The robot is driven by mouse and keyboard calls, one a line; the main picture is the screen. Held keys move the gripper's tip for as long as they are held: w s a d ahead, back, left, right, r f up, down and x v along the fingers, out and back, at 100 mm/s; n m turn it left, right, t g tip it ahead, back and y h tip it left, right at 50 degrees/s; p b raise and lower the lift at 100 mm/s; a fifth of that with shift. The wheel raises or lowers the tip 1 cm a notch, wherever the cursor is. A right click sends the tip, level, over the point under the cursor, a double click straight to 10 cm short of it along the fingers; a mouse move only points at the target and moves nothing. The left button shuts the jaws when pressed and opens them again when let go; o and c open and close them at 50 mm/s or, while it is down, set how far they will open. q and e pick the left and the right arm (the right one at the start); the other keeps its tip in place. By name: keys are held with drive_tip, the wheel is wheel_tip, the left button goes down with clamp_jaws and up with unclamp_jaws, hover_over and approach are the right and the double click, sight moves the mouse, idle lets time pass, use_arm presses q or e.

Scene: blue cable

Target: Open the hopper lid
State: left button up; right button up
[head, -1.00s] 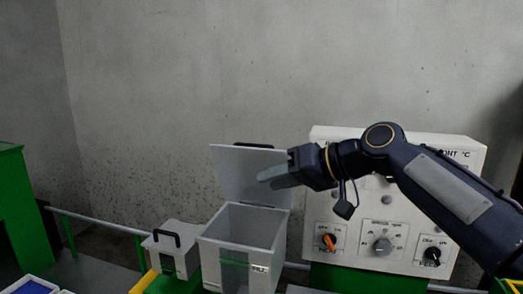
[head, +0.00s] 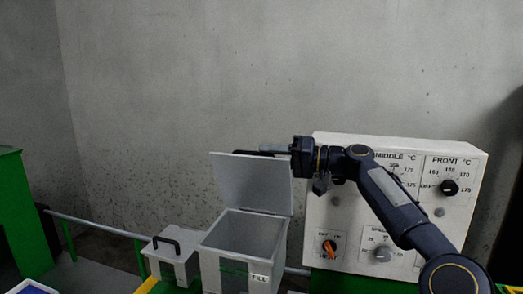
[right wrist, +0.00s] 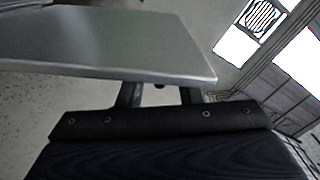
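The grey hopper (head: 245,238), marked FILL, stands below centre in the head view, its top open. Its hopper lid (head: 252,184) stands raised, near upright, at the back. A dark handle (head: 246,153) shows at the lid's top edge. My right gripper (head: 264,149) is at the lid's top edge, at its right part. In the right wrist view the lid (right wrist: 110,45) is a large grey plate that hides the fingertips. The finger bases are apart with a gap between them. Contact with the lid cannot be told. My left gripper is not in view.
A white control panel (head: 325,210) with knobs stands right of the hopper, behind my right arm. A smaller grey box (head: 180,262) with a black handle is left of the hopper. A grey rail (head: 100,226) runs at left. The wall above is bare.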

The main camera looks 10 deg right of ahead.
drive_tip(key=shift+p+x, duration=0.3)
drive_tip(key=shift+x, duration=1)
clamp_jaws()
